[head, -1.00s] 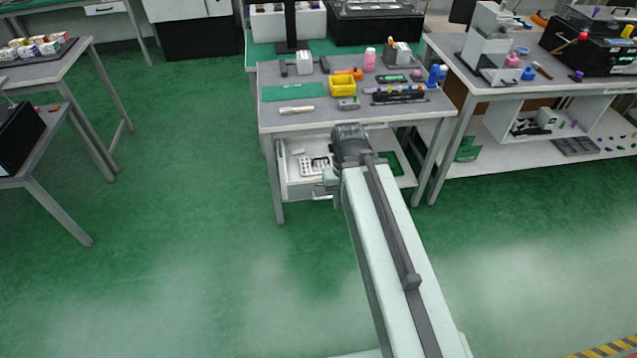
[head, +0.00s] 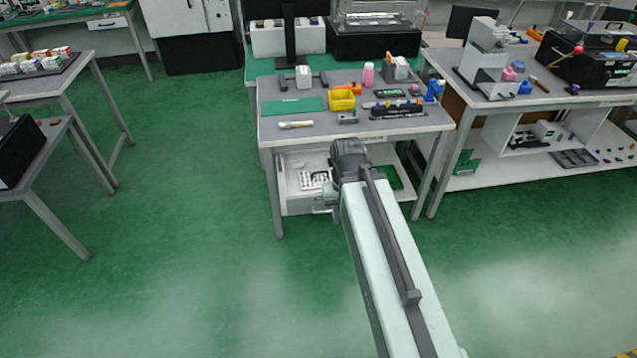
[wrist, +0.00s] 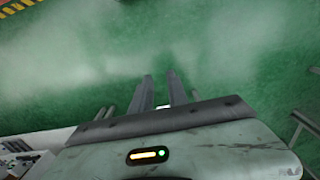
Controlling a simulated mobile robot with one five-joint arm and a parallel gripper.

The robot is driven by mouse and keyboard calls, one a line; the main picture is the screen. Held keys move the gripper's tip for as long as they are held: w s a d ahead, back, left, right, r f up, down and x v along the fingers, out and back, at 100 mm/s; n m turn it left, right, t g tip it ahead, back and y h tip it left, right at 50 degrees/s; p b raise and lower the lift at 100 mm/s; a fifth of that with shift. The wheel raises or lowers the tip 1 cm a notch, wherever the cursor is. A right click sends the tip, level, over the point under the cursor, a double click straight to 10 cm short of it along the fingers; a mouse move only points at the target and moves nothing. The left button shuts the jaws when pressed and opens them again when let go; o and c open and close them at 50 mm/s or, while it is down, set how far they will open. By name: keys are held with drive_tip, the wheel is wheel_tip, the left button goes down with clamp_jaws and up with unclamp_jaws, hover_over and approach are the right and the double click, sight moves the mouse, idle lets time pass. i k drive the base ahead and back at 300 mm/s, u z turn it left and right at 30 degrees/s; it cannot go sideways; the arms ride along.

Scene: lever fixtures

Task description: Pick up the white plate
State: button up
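A small white plate with dark round spots (head: 314,180) lies on the low shelf or drawer under the middle table, in the head view. It looks like the white plate, but it is small and partly shaded. My arm reaches forward to the front of that table, just right of the plate. My gripper shows in the wrist view (wrist: 159,74) with two grey fingers apart and nothing between them, over green floor. In the head view the fingers are mostly hidden by my arm's end.
The middle table (head: 230,140) holds a yellow bin (head: 342,100), a green mat (head: 293,107) and small tools. A right table (head: 520,105) and a left table (head: 95,75) flank it. A green board (head: 388,178) lies under the middle table. Green floor is clear to the left.

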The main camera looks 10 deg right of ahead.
sight(313, 184)
drive_tip(key=z, duration=0.05)
drive_tip(key=i, duration=1.3)
drive_tip(key=u, duration=2.3)
